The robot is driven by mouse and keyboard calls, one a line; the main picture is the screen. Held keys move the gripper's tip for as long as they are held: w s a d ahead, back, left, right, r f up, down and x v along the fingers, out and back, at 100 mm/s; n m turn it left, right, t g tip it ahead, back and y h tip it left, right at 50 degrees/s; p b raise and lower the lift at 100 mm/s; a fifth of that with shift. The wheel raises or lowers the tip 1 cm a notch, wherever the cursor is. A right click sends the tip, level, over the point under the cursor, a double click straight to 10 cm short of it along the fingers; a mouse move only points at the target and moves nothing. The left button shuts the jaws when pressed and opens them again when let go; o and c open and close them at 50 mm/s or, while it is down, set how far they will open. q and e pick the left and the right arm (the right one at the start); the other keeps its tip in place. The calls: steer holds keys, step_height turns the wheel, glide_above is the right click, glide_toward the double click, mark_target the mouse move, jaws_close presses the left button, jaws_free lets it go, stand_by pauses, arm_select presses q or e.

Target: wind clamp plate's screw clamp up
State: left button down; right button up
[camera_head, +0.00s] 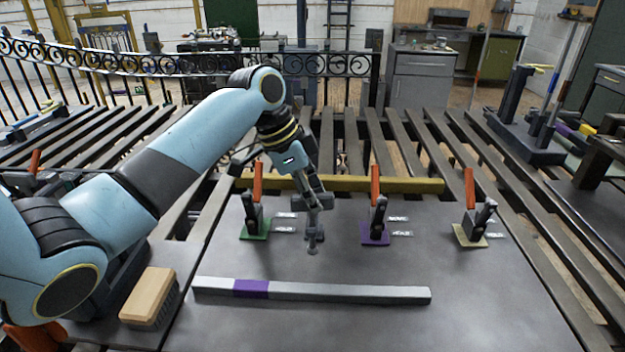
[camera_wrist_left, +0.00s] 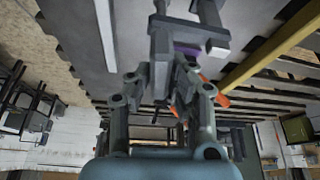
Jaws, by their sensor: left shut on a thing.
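The clamp plate (camera_head: 290,328) is a broad dark grey sheet. My left gripper (camera_head: 316,203) reaches down over its middle and is shut on a slim grey piece (camera_head: 313,236), which looks like the screw clamp. That piece ends in a small round foot low at the plate; whether it touches is unclear. In the left wrist view the gripper (camera_wrist_left: 175,95) points at a grey blocky part (camera_wrist_left: 185,38), with a purple patch behind it. The fingers hide the grip itself. My right gripper is in neither view.
Clamps with orange handles stand on green (camera_head: 255,231), purple (camera_head: 375,236) and beige (camera_head: 469,237) bases. A grey bar with a purple band (camera_head: 345,292) lies in front. A brush (camera_head: 150,293) lies left. A yellow beam (camera_head: 415,186) runs behind.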

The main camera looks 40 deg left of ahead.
arm_select(q)
steer(key=c, duration=1.2)
jaws_free()
steer(key=shift+c, duration=0.2)
steer(key=v, duration=1.2)
steer(key=shift+s, duration=0.1)
